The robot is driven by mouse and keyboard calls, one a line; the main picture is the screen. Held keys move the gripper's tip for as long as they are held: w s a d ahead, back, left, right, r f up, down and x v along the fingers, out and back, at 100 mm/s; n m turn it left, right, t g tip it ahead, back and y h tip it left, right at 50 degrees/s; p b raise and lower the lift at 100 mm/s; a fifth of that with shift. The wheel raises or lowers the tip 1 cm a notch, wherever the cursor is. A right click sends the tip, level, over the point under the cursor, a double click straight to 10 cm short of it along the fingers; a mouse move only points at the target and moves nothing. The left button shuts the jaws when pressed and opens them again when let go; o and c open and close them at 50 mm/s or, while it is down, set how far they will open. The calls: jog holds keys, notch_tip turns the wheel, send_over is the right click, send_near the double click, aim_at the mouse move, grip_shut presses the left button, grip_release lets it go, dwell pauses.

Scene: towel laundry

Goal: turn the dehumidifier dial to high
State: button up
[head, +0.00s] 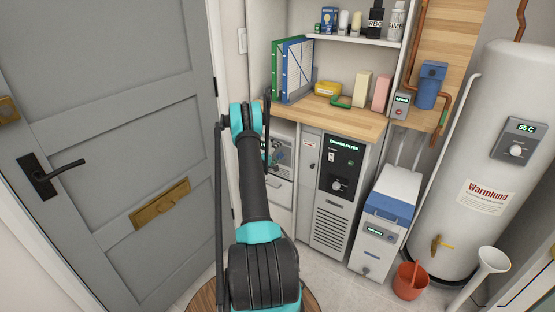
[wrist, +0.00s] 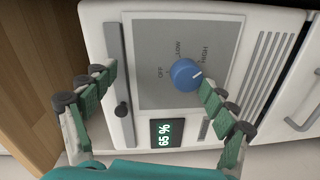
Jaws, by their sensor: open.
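The dehumidifier (wrist: 150,35) has a grey panel with a round blue dial (wrist: 184,76), marked OFF, LOW and HIGH. The dial's white mark faces right, on the HIGH side and a little below that word. In the wrist view my gripper (wrist: 157,79) is open, with its green fingers spread in front of the panel. The right fingertip is close beside the dial's lower right edge; I cannot tell whether it touches. The left finger is well left of the dial. In the head view the dehumidifier (head: 281,151) is partly hidden behind my arm, and my gripper is mostly hidden.
A display reading 65 % (wrist: 167,132) sits below the dial. A wooden counter (head: 345,117) lies above the dehumidifier. A machine with a dark control panel (head: 340,165) stands to its right. A wooden wall (wrist: 40,80) is close on the left in the wrist view.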

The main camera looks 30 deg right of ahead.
jog(key=r, duration=0.4)
jog(key=shift+s+a+r, duration=0.1)
jog(key=shift+a+r, duration=0.2)
jog(key=shift+a, duration=0.1)
jog(key=shift+c, duration=1.2)
jog(key=shift+d+r, duration=0.1)
jog(key=shift+r, duration=0.95)
